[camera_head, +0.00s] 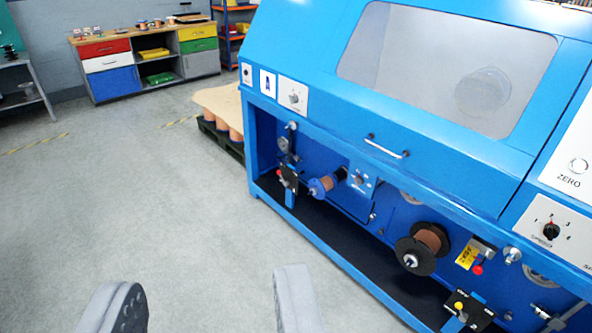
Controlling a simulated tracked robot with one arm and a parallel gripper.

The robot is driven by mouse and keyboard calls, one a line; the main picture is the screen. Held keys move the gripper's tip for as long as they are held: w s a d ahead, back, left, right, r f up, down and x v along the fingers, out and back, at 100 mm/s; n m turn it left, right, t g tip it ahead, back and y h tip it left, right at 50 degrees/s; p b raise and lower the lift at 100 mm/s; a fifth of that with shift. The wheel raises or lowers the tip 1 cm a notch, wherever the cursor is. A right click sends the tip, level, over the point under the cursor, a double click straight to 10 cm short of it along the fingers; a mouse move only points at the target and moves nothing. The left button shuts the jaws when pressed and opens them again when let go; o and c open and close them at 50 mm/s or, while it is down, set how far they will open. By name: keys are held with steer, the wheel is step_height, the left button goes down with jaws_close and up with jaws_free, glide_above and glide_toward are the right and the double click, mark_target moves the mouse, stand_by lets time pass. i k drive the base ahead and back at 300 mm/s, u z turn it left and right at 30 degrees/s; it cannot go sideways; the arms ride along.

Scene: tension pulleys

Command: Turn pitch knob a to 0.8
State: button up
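A large blue winding machine (420,150) fills the right side. No label reading "pitch knob a" is legible. A small panel with a dark knob (358,180) sits in the lower bay; its markings are too small to read. A white plate at the upper left carries a pale round knob (294,98). A black knob (550,231) on a numbered white plate at the right edge seems marked SPEED. My gripper (205,300) is at the bottom, its two grey fingers wide apart and empty over the floor, left of the machine and apart from every knob.
Copper wire spools (430,240) and small levers (478,269) stick out of the lower bay. A silver handle (386,148) is on the machine's cover. A pallet with spools (222,125) stands behind it. The floor (150,210) at left is clear.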

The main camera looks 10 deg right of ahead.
mark_target(359, 180)
steer(key=i, duration=1.05)
steer(key=z, duration=0.8)
steer(key=i, duration=0.5)
steer(key=z, duration=0.45)
